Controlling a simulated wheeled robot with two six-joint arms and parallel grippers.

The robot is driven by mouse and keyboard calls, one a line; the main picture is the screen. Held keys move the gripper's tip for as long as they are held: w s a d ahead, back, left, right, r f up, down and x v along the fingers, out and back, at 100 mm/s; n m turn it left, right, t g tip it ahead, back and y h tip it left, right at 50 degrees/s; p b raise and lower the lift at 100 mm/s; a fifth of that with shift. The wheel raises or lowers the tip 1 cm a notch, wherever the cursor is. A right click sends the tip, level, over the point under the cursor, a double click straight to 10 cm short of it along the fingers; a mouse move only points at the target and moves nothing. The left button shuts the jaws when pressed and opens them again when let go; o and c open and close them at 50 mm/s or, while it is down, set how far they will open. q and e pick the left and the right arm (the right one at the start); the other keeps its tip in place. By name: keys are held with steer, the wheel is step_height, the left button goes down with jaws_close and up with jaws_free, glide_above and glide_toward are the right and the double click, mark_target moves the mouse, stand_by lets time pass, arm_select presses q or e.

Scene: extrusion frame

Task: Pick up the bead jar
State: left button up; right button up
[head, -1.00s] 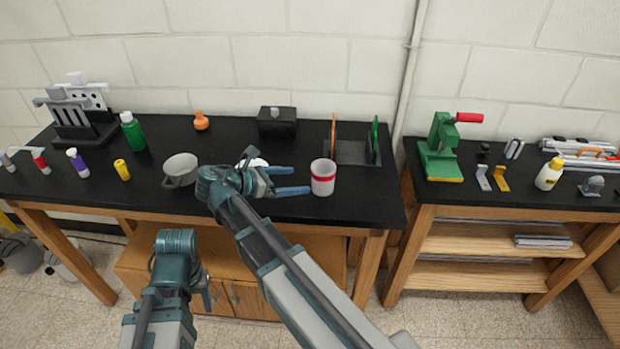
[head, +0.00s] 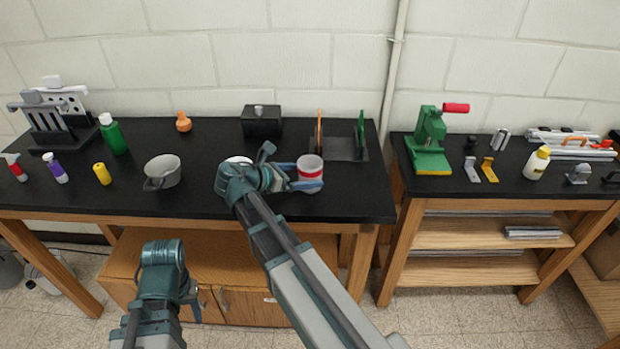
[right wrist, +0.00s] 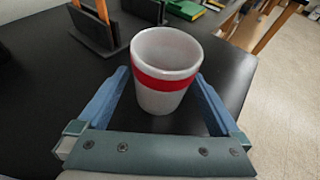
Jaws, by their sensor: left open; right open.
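The bead jar appears to be the white open-topped jar with a red band (head: 310,168), upright on the black bench near its right end. It also shows in the right wrist view (right wrist: 165,65). My right gripper (head: 306,180) is open, with one blue finger on each side of the jar. In the right wrist view the jar stands between the open fingers (right wrist: 162,90), with a visible gap at least near the palm. Whether there are beads inside cannot be seen. My left gripper (head: 190,300) is open and empty, low in front of the bench.
A white item (head: 238,161) is partly hidden behind my right wrist. A dark rack with orange and green panels (head: 342,148) stands behind the jar. A gap separates the right bench (head: 520,186).

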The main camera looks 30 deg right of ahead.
mark_target(319, 175)
steer(key=b+x, duration=0.1)
steer(key=x, duration=0.1)
steer(key=b+x, duration=0.1)
steer(key=x, duration=0.2)
steer(key=shift+s+a+f, duration=0.1)
steer(key=shift+s+f, duration=0.05)
steer(key=shift+f, duration=0.05)
steer(key=shift+r, duration=0.1)
steer(key=c, duration=1.3)
steer(key=shift+o, duration=0.2)
